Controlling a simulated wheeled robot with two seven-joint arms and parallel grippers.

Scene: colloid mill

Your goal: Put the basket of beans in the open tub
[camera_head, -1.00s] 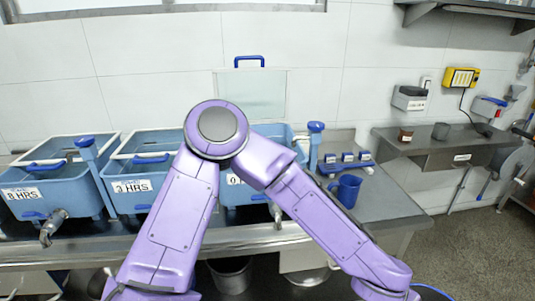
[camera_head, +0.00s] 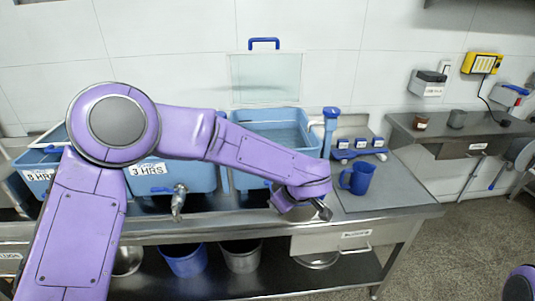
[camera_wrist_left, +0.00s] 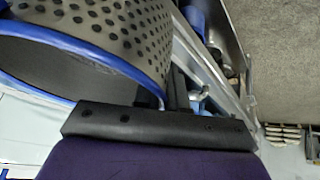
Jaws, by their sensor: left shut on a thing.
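The basket (camera_wrist_left: 125,35), a perforated grey metal cylinder with a blue rim, fills the upper left of the left wrist view. My left gripper (camera_wrist_left: 172,95) is shut on its rim. In the head view the left gripper (camera_head: 321,210) is at the counter's front edge, in front of and right of the open tub; I cannot make out the basket there. The open tub (camera_head: 285,118) is blue with a clear inside, and its transparent lid (camera_head: 265,78) stands up against the wall behind it. My left forearm covers much of the tub's front. The beans are not visible. My right gripper is out of view.
A tub marked 3 HRS (camera_head: 195,178) and one marked 8 HRS (camera_head: 38,174) stand to the left. Buckets (camera_head: 185,262) are below.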

